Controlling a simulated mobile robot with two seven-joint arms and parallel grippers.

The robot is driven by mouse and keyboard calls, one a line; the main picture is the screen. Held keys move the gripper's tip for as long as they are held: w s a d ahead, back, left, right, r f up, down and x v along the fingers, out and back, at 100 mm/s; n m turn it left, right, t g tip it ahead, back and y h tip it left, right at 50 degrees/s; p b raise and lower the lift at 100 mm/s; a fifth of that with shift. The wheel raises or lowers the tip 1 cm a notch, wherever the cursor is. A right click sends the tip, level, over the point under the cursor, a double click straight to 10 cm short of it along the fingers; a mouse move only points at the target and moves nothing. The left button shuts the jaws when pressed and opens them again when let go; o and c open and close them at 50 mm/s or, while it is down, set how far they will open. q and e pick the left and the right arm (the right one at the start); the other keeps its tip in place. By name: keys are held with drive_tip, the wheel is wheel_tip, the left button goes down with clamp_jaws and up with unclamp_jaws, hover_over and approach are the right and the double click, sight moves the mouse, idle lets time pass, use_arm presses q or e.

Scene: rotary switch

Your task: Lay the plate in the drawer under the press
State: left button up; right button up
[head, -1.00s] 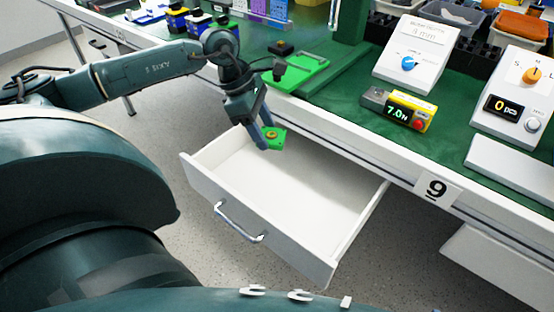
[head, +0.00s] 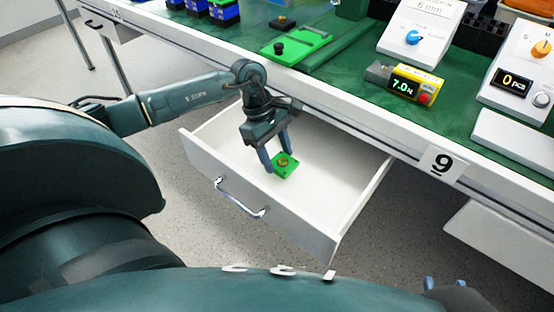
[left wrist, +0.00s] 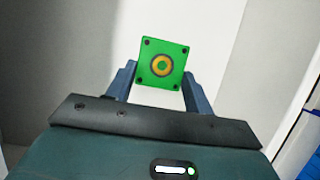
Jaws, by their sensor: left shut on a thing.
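The plate (head: 286,163) is a small green square with a round orange-brown centre and dark corner holes. It also shows in the left wrist view (left wrist: 150,74), between the two fingers. My left gripper (head: 277,164) is shut on the plate and holds it over the inside of the drawer; whether it touches the drawer floor I cannot tell. The white drawer (head: 330,186) is pulled out under the bench and is otherwise empty. My right gripper is not clearly seen; only small blue tips (head: 444,284) show at the bottom right of the head view.
The drawer's front wall with a metal handle (head: 240,203) and its side walls surround the plate. The bench edge (head: 340,115) overhangs the back. A green fixture (head: 296,42), a yellow display box (head: 416,83) and consoles stand on the bench.

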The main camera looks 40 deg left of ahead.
use_arm(q)
drive_tip(key=shift+f, duration=0.95)
use_arm(e)
drive_tip(key=shift+a, duration=0.15)
use_arm(q)
drive_tip(key=shift+f, duration=0.1)
use_arm(e)
drive_tip(key=shift+f, duration=0.1)
use_arm(q)
drive_tip(key=o, duration=0.5)
drive_tip(key=shift+f+b, duration=0.1)
drive_tip(key=shift+b, duration=0.2)
drive_tip(key=shift+o, duration=0.8)
drive_tip(key=o, duration=0.3)
use_arm(e)
drive_tip(key=shift+w+r+t, duration=0.1)
drive_tip(key=shift+r+t, duration=0.1)
drive_tip(key=shift+t, duration=0.1)
